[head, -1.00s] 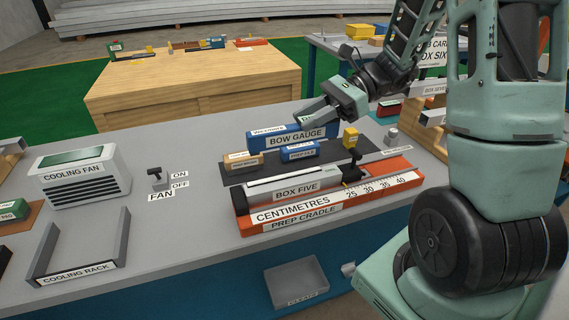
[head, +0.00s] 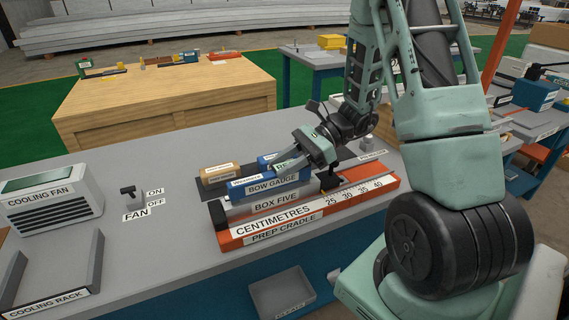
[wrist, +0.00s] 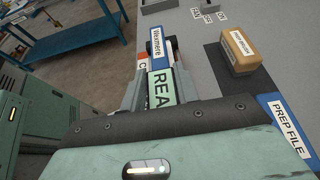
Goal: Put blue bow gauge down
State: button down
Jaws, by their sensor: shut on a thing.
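The blue bow gauge (head: 266,189) is a long block with a white name label. My gripper (head: 296,160) is shut on it from above. In the wrist view the gauge (wrist: 158,45) extends ahead from the jaws, largely hidden by a plate lettered REA. In the head view it appears level, over or on the rear of the grey box five (head: 274,203) in the orange prep cradle (head: 310,215). I cannot tell if it touches the box. It partly hides the blue prep file (head: 266,160) behind it.
A tan block (head: 217,173) stands on the dark mat (head: 205,192) behind the cradle. The fan switch (head: 128,192), cooling fan (head: 50,200) and cooling rack (head: 65,285) are at the left. A grey tray (head: 282,292) is below the front edge. The bench between fan switch and cradle is clear.

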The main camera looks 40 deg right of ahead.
jog(key=shift+f, duration=0.15)
jog(key=c, duration=1.1)
grip_release()
jog(key=shift+o, duration=0.2)
